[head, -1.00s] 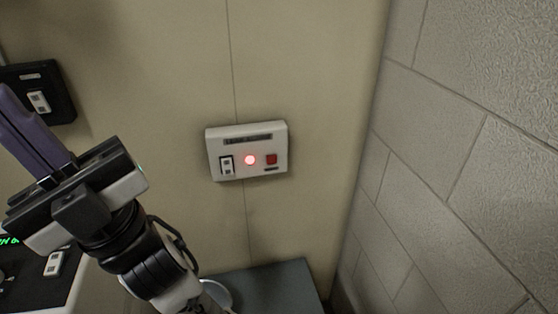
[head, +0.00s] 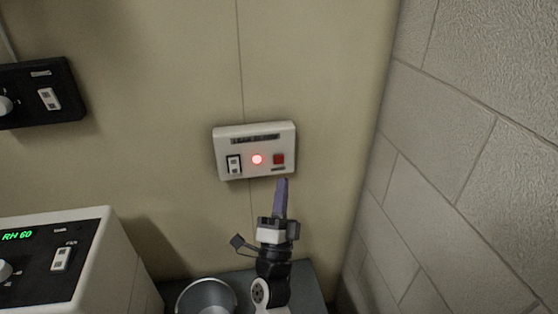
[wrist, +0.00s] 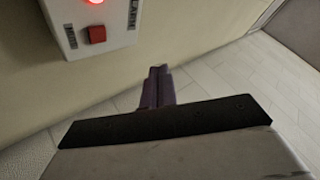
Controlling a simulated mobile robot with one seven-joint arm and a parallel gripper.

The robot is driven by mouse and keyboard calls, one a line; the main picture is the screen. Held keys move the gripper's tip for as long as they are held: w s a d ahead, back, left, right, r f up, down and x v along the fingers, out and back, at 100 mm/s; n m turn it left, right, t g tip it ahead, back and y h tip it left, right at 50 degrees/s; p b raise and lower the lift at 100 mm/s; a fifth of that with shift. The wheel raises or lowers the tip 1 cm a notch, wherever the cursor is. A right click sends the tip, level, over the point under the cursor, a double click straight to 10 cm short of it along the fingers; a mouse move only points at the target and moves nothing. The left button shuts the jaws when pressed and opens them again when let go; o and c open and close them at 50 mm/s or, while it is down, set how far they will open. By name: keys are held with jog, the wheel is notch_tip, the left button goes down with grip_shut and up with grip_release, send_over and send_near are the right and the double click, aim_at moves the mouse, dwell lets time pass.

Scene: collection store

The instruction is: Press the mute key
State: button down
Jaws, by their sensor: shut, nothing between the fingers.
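A white alarm box (head: 226,143) is fixed to the beige wall. On its face are a white rocker switch (head: 234,164) at left, a lit red lamp (head: 257,159) in the middle and a square red key (head: 279,159) at right, with a small label under the key. The red key also shows in the wrist view (wrist: 97,34), near the top left. My gripper (head: 283,181) has its purple fingers closed together and empty. In the head view the fingertips appear just below the red key. In the wrist view they are apart from the box.
A white unit with a black panel (head: 32,285) and a green readout stands at lower left. A black control box (head: 65,92) is on the wall at upper left. A metal bucket (head: 184,299) stands on a grey surface below. A block wall (head: 470,150) rises at right.

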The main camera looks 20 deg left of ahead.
aim_at(279, 159)
jog(key=shift+w+d+f+m+h, duration=0.25)
jog(key=shift+d+f, duration=0.1)
jog(key=shift+f, duration=0.2)
jog(key=shift+w+d+f+m+h, duration=0.1)
jog(key=shift+d+f+m+h, duration=0.2)
jog(key=shift+f, duration=0.25)
jog(key=w+a+p, duration=0.1)
jog(key=w+a, duration=0.4)
jog(key=w, duration=0.2)
jog(key=shift+w, duration=0.15)
jog(key=shift+w, duration=0.1)
dwell(1.5)
jog(key=shift+w+a, duration=0.2)
jog(key=shift+w, duration=0.05)
